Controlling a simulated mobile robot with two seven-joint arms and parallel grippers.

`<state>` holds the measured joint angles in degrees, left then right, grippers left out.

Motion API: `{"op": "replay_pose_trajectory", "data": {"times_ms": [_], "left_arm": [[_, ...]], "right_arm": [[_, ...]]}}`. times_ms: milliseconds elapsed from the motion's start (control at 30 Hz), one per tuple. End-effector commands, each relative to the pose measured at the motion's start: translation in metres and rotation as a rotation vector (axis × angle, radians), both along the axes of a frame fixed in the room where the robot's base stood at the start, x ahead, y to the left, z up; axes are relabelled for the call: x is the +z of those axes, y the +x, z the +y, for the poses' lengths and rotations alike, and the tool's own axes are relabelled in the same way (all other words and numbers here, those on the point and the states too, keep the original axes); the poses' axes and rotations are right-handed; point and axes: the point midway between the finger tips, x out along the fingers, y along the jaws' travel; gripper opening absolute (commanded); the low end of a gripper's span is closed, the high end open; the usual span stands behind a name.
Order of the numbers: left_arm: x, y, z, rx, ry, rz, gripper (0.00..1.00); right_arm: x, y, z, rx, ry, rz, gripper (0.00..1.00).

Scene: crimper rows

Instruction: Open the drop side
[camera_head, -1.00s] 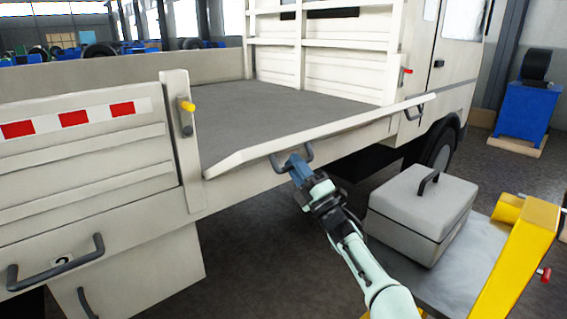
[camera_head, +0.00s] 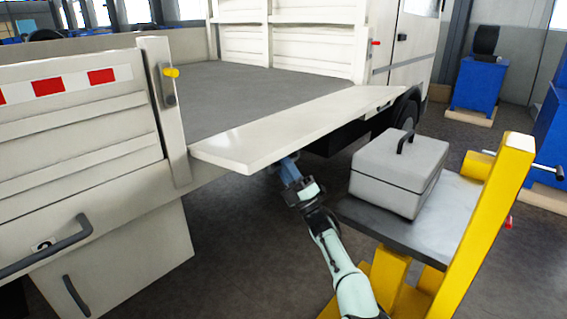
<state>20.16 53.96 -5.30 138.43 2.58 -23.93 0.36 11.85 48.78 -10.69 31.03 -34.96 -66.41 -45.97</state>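The drop side (camera_head: 300,122) of the white truck is folded outward and lies close to level beside the grey load bed (camera_head: 250,90). Its smooth face points up. My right gripper (camera_head: 284,163) is below the outer edge of the drop side, near its front left corner. The panel hides the fingertips and the handle they were at, so I cannot tell whether they are shut on it. My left gripper is not in view.
A post with a yellow latch (camera_head: 171,72) stands left of the opening. A grey toolbox (camera_head: 400,168) sits on a cart with a yellow post (camera_head: 490,220), right of my arm. A red latch (camera_head: 375,43) is on the far post. Blue cabinets (camera_head: 478,82) stand at the right.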

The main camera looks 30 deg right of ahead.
Motion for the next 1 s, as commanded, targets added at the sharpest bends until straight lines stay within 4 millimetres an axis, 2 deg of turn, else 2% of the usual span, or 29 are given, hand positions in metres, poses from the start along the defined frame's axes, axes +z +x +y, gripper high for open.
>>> {"op": "replay_pose_trajectory", "data": {"times_ms": [33,200,900,933,967,1000], "left_arm": [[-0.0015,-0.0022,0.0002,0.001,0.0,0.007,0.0],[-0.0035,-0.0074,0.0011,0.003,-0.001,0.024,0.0],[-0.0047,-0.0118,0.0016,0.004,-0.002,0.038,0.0],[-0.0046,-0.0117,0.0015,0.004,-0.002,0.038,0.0],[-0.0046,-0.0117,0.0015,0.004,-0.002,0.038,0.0],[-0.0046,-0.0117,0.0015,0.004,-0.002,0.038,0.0]], "right_arm": [[-0.0067,0.0042,0.0039,0.005,0.007,0.004,0.0],[-0.0125,0.0045,0.003,0.005,0.016,-0.024,0.0],[-0.0151,0.0044,0.0023,0.004,0.022,-0.048,0.0],[-0.015,0.0043,0.0023,0.004,0.022,-0.048,0.25],[-0.0149,0.0042,0.0023,0.004,0.022,-0.049,0.35],[-0.0148,0.004,0.002,0.004,0.022,-0.049,0.38]]}}
